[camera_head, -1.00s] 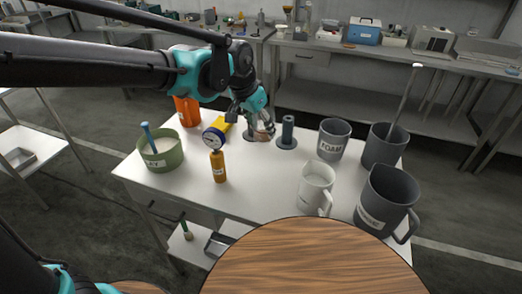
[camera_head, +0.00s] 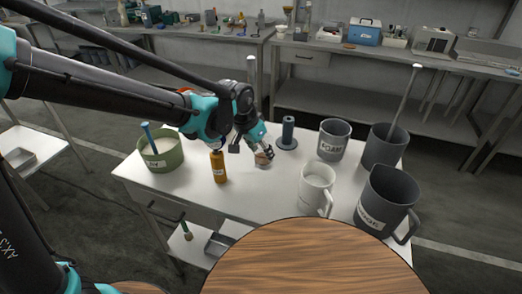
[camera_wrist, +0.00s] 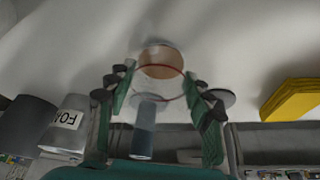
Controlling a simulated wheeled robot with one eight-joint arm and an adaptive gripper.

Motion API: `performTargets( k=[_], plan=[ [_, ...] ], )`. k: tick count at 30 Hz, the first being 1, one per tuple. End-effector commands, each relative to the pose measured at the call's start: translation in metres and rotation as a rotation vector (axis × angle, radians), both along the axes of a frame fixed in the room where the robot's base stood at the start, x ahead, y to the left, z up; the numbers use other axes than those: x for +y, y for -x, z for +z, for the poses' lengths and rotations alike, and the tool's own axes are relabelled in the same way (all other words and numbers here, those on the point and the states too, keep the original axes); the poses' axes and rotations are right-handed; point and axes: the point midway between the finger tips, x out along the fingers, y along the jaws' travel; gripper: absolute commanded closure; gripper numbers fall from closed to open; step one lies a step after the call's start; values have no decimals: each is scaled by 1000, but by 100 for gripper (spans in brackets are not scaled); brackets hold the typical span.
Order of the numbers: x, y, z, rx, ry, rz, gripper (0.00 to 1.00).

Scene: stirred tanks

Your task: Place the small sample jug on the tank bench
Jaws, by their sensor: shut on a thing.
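The small sample jug (camera_head: 263,158) looks clear with a brownish content, and my gripper (camera_head: 264,150) is shut around it. In the wrist view the jug's brownish disc (camera_wrist: 160,61) and thin red rim line show between the two green fingers of my gripper (camera_wrist: 160,95). The jug is over the white tank bench (camera_head: 250,200), close to its top. I cannot tell whether it touches the surface. It is right of the amber bottle (camera_head: 219,167) and front-left of the grey post (camera_head: 288,132).
A green tub (camera_head: 161,155) stands at the left. A FOAM mug (camera_head: 333,140), a white jug (camera_head: 316,185), a dark tank with a rod (camera_head: 383,147) and a large dark mug (camera_head: 386,197) fill the right. The front middle of the bench is clear.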

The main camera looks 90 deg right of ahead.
Motion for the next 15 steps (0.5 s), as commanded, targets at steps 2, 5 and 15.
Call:
performTargets(
  k=[2, 5, 15],
  plan=[
    [0, 0, -2, 0, 0, 0, 78],
    [0, 0, -2, 0, 0, 0, 39],
    [0, 0, -2, 0, 0, 0, 28]
  ],
)
